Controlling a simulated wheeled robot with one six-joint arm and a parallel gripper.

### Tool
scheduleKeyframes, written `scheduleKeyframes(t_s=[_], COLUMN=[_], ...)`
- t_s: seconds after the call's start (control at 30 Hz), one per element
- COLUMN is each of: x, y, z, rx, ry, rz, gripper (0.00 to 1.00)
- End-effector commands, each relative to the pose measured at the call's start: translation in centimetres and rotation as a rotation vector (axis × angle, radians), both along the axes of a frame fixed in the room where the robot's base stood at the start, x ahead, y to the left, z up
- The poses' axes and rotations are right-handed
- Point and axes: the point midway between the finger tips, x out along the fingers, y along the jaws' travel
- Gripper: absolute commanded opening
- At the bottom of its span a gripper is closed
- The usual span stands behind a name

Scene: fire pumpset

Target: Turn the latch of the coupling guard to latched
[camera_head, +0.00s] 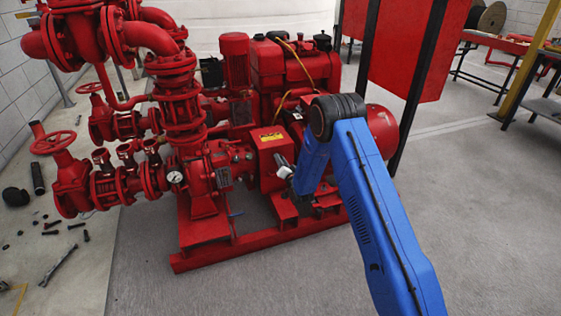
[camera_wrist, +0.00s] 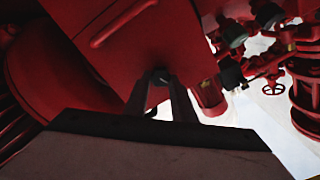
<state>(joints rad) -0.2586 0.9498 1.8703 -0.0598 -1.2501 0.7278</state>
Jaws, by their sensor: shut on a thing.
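The coupling guard (camera_head: 268,152) is a red box with a yellow label, in the middle of the pumpset in the head view. In the wrist view the guard (camera_wrist: 165,40) fills the upper middle, with a raised red bar on its face. My gripper (camera_wrist: 160,82) has its two dark fingers at the guard's lower edge. They are shut on a small dark piece, the latch (camera_wrist: 160,76), which is mostly hidden between them. In the head view my gripper (camera_head: 285,170) is at the guard's right side, partly covered by my blue arm. The latch's angle cannot be told.
Red pipes and a handwheel (camera_head: 54,142) stand to the left. A red motor (camera_head: 382,128) is right of the guard, behind my arm. The red base frame (camera_head: 270,238) runs along the floor. Loose bolts and tools lie on the floor at far left.

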Motion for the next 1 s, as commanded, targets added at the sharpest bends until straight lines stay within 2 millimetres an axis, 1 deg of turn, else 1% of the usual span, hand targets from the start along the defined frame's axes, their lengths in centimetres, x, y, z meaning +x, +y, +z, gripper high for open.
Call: scheduleKeyframes(t_s=[0.3, 0.5, 0.73, 1.0], x=[0.02, 0.02, 0.03, 0.03], y=[-0.12, -0.15, -0.18, -0.19], z=[-0.11, -0.17, -0.19, -0.22], rx=[0.252, 0.365, 0.437, 0.461], ry=[0.083, 0.12, 0.143, 0.152], rz=[-0.001, -0.001, -0.001, -0.002], gripper=[0.01, 0.01, 0.01, 0.01])
